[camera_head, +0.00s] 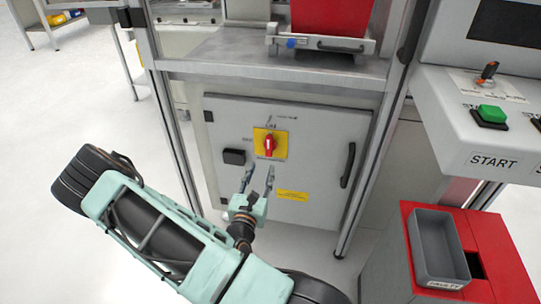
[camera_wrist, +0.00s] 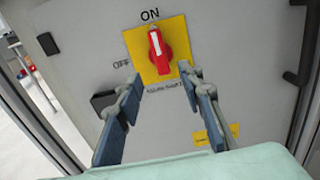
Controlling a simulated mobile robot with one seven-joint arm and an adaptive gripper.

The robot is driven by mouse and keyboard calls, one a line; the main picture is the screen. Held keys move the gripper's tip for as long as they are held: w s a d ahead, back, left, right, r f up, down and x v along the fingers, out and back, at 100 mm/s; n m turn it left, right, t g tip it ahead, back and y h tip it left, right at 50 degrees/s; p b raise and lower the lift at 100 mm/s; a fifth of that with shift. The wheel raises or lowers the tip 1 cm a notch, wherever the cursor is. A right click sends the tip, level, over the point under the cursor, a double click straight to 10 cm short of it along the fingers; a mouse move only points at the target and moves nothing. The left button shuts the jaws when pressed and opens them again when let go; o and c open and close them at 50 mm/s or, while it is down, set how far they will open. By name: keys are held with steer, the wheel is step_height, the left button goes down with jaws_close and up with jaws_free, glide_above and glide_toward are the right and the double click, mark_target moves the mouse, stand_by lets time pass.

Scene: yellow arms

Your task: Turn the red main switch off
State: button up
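The red main switch (camera_head: 270,145) is a rotary knob on a yellow square plate (camera_head: 261,150) on the grey cabinet door. In the wrist view the red knob (camera_wrist: 159,52) stands nearly upright, its white mark toward the word ON at the top. The word OFF (camera_wrist: 122,64) is left of the plate. My gripper (camera_head: 257,178) is open and empty, just below and in front of the switch. In the wrist view its two blue-grey fingers (camera_wrist: 161,80) are spread to either side below the knob, apart from it.
A black latch (camera_head: 234,157) sits left of the switch, and a black door handle (camera_head: 348,165) is at the right. A yellow label (camera_head: 292,195) is below right. Metal frame posts flank the cabinet. A START panel (camera_head: 493,160) and a red cabinet with a grey bin (camera_head: 438,250) stand at the right.

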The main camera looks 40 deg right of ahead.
mark_target(268, 150)
steer(key=b+x, duration=0.2)
steer(key=x, duration=0.8)
steer(key=shift+w+d+b, duration=0.1)
steer(key=shift+d+b, duration=0.1)
steer(key=shift+b, duration=0.15)
jaws_close()
